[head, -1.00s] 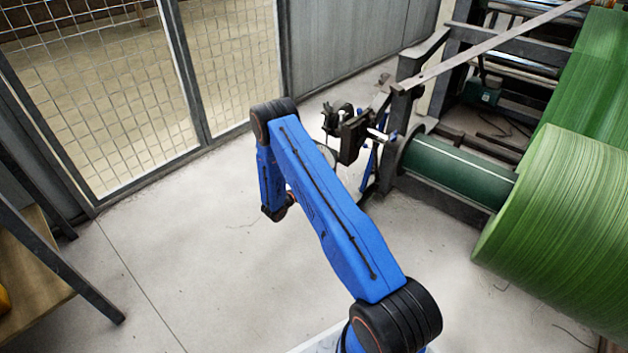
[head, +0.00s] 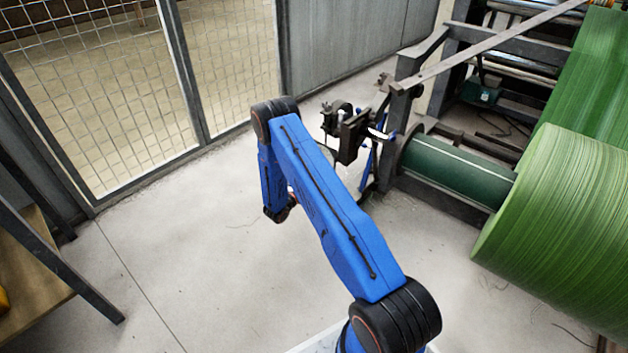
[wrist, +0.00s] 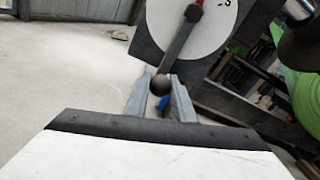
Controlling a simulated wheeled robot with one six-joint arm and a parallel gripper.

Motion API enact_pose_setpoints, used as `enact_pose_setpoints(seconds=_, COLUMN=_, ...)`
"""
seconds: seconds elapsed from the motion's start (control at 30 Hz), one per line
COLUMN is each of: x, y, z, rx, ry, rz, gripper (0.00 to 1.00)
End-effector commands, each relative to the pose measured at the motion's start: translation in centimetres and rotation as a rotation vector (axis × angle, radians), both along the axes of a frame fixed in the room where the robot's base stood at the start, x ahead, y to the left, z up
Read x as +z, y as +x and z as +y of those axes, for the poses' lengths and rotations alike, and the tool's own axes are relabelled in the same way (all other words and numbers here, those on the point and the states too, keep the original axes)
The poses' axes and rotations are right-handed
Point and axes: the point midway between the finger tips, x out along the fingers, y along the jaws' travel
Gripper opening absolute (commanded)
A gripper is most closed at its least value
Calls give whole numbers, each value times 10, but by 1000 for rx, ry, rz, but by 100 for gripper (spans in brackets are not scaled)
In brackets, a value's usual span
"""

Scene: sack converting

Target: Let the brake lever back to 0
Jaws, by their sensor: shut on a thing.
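In the wrist view the brake lever (wrist: 178,52) is a grey bar with a black ball knob (wrist: 160,85) at its lower end. Part of a figure shows near the dial's right edge; the 0 mark cannot be made out. My gripper (wrist: 160,88) is shut on the knob, with one grey finger on each side. In the head view my blue arm hides the gripper and lever.
A large green roll (head: 560,230) on a dark green shaft (head: 458,170) stands at the right, by the machine frame (head: 440,75). A dark bracket (head: 352,135) is just beyond my arm. A mesh fence (head: 100,100) runs behind at the left. The floor (head: 180,250) left of my arm is clear.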

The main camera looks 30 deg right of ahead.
Motion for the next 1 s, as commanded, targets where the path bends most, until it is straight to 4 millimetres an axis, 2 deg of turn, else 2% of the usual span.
enact_pose_setpoints(seconds=0.6, x=16, y=-52, z=-18, rx=1, ry=-187, rz=515, gripper=0)
enact_pose_setpoints(seconds=1.0, x=29, y=-68, z=-24, rx=0, ry=-260, rz=717, gripper=0)
